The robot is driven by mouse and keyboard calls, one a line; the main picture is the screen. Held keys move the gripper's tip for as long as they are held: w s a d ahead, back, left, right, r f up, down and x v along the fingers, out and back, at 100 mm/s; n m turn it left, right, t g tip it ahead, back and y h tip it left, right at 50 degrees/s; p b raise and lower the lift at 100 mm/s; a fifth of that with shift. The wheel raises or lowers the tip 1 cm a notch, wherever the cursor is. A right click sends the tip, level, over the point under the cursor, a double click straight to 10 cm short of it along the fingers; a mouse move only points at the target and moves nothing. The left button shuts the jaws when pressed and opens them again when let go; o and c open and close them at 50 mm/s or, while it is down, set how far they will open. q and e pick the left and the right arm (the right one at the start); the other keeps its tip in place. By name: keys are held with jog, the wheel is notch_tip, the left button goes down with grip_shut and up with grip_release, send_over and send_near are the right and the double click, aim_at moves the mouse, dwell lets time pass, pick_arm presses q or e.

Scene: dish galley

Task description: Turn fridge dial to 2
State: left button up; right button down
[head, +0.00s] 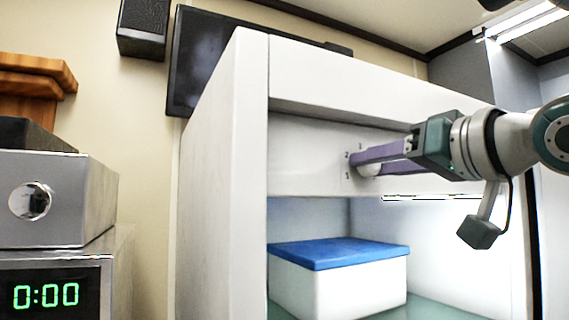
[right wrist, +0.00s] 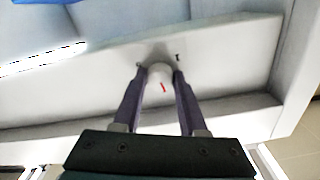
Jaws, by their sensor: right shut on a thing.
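The fridge dial (head: 366,170) is a small white round knob on the white panel inside the top of the open fridge. Small dark numerals stand to its left in the head view; one looks like a 2 (head: 347,157), with another mark below it. My right gripper (head: 359,163) has its purple fingers on both sides of the knob. In the right wrist view, the gripper (right wrist: 159,73) is shut on the dial (right wrist: 159,70), whose face bears a red mark pointing down and slightly right. I cannot tell which numeral it points at. My left gripper is out of view.
A white box with a blue lid (head: 340,254) stands on the glass shelf (head: 440,306) below the dial. The fridge's side wall (head: 222,180) stands left of the opening. A grey appliance (head: 60,195) and a clock showing 0:00 (head: 46,295) are at far left.

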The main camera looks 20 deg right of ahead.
jog(key=n, duration=0.6)
jog(key=shift+f+p, duration=0.1)
jog(key=shift+p, duration=0.2)
jog(key=shift+n, duration=1.5)
jog(key=shift+c, duration=2.4)
grip_release()
jog(key=shift+w, duration=0.1)
